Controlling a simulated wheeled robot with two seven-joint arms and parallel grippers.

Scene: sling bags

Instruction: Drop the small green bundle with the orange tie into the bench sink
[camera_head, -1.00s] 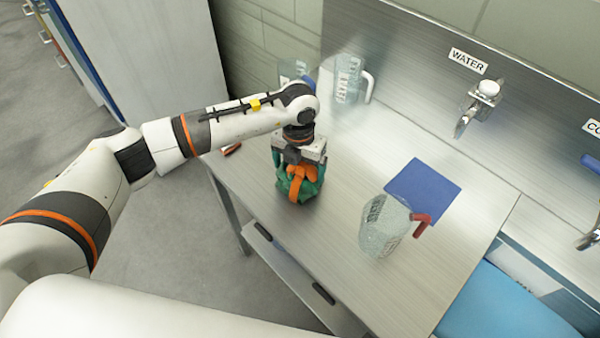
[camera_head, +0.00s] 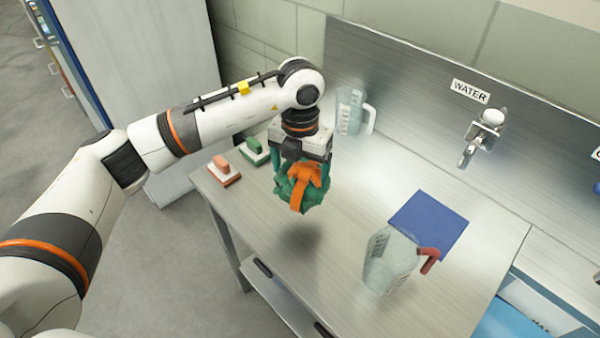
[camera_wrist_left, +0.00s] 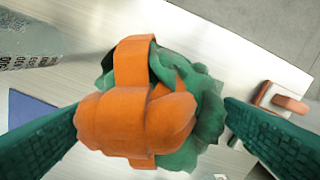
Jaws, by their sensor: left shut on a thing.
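The small green bundle with the orange tie (camera_head: 308,190) is in my left gripper (camera_head: 302,172), which is shut on it and points down. The bundle hangs above the left part of the steel bench, with a shadow below it. In the left wrist view the bundle (camera_wrist_left: 150,110) fills the middle, its wide orange bow facing the camera, with green fingers (camera_wrist_left: 155,115) on both sides. A recess with a blue area (camera_head: 512,315), which looks like the bench sink, is cut off at the lower right. My right gripper is not in view.
A clear jug with a red handle (camera_head: 388,262) stands beside a blue mat (camera_head: 428,223). Another clear jug (camera_head: 350,112) stands near the back wall. Orange (camera_head: 224,171) and green (camera_head: 254,151) brushes lie at the left end. A tap (camera_head: 480,137) juts from the splashback.

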